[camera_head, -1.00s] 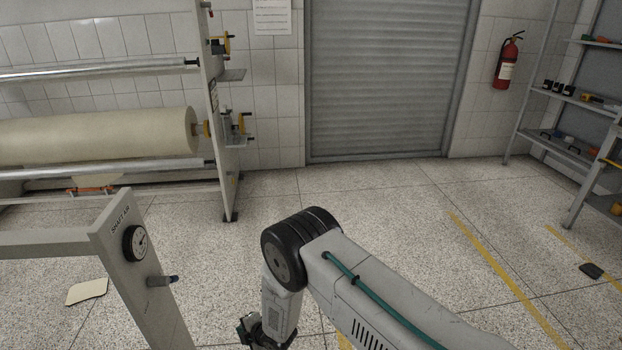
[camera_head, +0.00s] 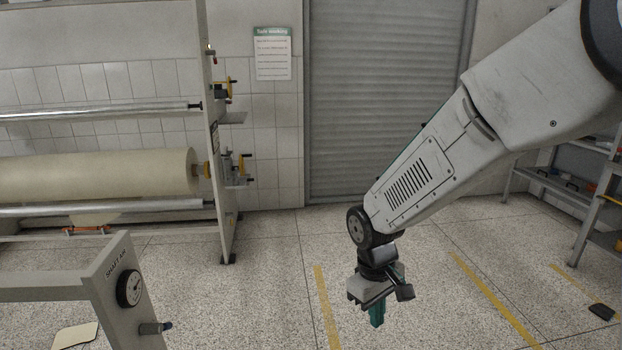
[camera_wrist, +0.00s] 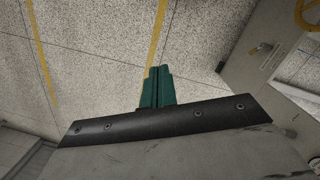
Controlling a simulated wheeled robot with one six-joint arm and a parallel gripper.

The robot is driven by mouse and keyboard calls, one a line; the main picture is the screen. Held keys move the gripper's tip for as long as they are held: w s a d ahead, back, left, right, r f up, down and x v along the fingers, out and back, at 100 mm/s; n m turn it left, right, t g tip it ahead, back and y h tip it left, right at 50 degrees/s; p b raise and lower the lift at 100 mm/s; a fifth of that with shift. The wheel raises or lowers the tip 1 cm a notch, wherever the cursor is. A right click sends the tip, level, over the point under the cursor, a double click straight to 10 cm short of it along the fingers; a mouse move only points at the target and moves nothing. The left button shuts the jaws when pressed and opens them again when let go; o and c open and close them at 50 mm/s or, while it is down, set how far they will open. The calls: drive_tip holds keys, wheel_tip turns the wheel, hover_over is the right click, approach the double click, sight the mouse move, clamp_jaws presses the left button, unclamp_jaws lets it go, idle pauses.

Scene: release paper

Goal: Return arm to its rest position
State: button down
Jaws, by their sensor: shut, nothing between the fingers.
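My arm reaches in from the upper right in the head view, and its wrist hangs down near the middle. My gripper (camera_head: 377,316) points down over the speckled floor, clear of everything around it. Its green fingers are together and hold nothing. In the wrist view the green fingers of my gripper (camera_wrist: 158,75) also show side by side, with only floor beyond them.
A shelf unit (camera_head: 590,205) stands at the right. The floor (camera_head: 270,290) between is open, with yellow lines.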

drive_tip(key=s+d+r+m+t, duration=0.1)
drive_tip(key=s+d+r+m, duration=0.2)
drive_tip(key=s+d+r, duration=0.3)
drive_tip(key=s+d+r+m+t+y, duration=0.1)
drive_tip(key=s+d+r+m, duration=0.3)
drive_tip(key=s+d+r, duration=0.3)
drive_tip(key=s+r, duration=0.4)
drive_tip(key=s, duration=0.4)
drive_tip(key=shift+s+d+r, duration=0.15)
drive_tip(key=shift+d+r, duration=0.05)
